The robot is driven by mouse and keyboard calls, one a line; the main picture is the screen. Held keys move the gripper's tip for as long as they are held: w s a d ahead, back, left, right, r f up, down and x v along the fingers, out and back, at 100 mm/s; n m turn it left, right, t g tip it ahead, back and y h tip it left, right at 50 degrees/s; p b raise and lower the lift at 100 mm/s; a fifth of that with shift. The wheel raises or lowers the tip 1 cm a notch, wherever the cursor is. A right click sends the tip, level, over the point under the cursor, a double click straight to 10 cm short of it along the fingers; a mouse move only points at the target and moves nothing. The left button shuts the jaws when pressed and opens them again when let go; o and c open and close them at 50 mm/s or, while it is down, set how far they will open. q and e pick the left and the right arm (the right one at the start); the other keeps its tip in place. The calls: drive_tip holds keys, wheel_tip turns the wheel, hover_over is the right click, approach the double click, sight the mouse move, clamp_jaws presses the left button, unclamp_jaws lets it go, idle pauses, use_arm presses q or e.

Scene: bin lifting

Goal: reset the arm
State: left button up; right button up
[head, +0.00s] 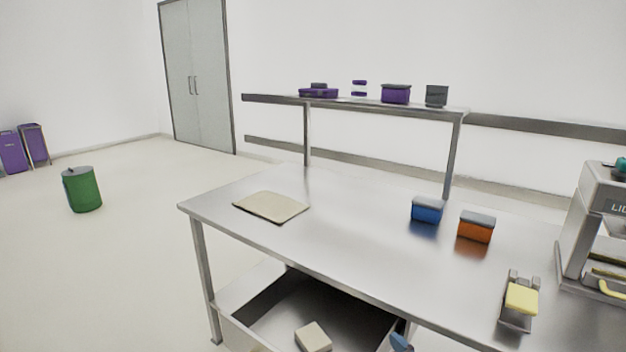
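Neither of my grippers nor my arms can be made out in the head view. The scene's bin, a green cylinder with a grey lid (82,190), stands upright on the floor at the left, apart from the table. A steel table (340,235) fills the middle and right.
On the table are a beige board (271,207), a blue box (427,211), an orange box (476,227), a yellow block (521,299) on a small grey holder and a machine (595,235). A shelf (350,102) holds purple containers. Floor around the green bin is clear.

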drive_tip(key=s+d+f+m+g+h, duration=0.1)
drive_tip(key=s+d+f+h, duration=0.1)
drive_tip(key=s+d+f, duration=0.3)
drive_tip(key=s+d+f+m+g+h, duration=0.1)
drive_tip(key=s+d+f, duration=0.4)
drive_tip(key=s, duration=0.7)
drive_tip(key=s+d+f+m+g+h+p, duration=0.1)
drive_tip(key=s+d+f+m+g+h, duration=0.1)
drive_tip(key=s+d+f, duration=0.3)
drive_tip(key=s+f+h, duration=0.1)
drive_tip(key=s, duration=0.2)
drive_tip(key=shift+s+d+m, duration=0.15)
drive_tip(key=shift+d+m, duration=0.15)
drive_tip(key=shift+d, duration=0.1)
